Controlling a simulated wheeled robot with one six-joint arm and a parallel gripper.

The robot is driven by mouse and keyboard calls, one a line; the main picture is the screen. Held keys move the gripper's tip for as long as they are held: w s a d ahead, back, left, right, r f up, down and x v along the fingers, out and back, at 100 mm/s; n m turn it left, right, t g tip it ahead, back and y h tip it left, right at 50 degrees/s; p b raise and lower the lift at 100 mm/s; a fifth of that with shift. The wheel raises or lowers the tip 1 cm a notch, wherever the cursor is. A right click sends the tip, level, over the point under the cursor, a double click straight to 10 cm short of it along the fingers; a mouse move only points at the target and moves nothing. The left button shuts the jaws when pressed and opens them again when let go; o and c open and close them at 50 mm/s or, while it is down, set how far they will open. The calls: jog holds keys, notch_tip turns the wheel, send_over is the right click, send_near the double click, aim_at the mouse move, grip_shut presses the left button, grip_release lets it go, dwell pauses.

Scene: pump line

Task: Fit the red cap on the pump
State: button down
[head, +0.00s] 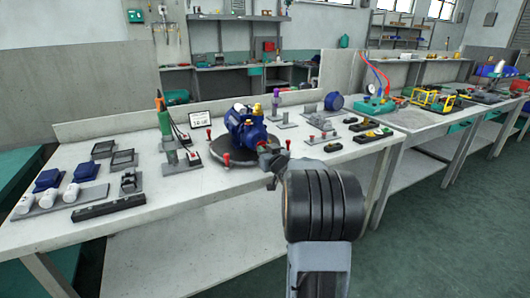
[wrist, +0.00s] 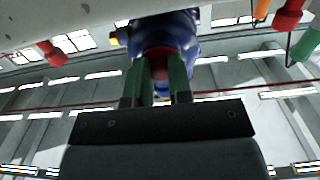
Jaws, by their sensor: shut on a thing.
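The blue pump (head: 246,128) with brass-coloured fittings stands on a dark round plate (head: 222,170) on the white bench. It also shows in the wrist view (wrist: 165,33), straight beyond the fingers. My gripper (head: 270,156) is at the pump's near right side. In the wrist view my gripper (wrist: 159,82) has its two green fingers shut on the red cap (wrist: 158,66), which lies in front of the pump's end. The fingers hide part of the cap, and I cannot tell whether it is seated or just touching the pump.
Red-knobbed posts (head: 227,159) stand around the plate's edge. A green screwdriver (head: 163,118) on a stand and a small display (head: 200,119) are to the left. White bottles (head: 72,193) lie at the far left.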

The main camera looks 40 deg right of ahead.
jog(key=shift+w, duration=0.25)
jog(key=c, duration=1)
grip_release()
jog(key=shift+o, duration=0.2)
jog(key=s, duration=0.6)
jog(key=shift+a, duration=0.35)
jog(key=s+a+p, duration=0.2)
jog(key=s, duration=1.1)
jog(key=shift+s+p, duration=0.35)
jog(key=shift+r, duration=0.1)
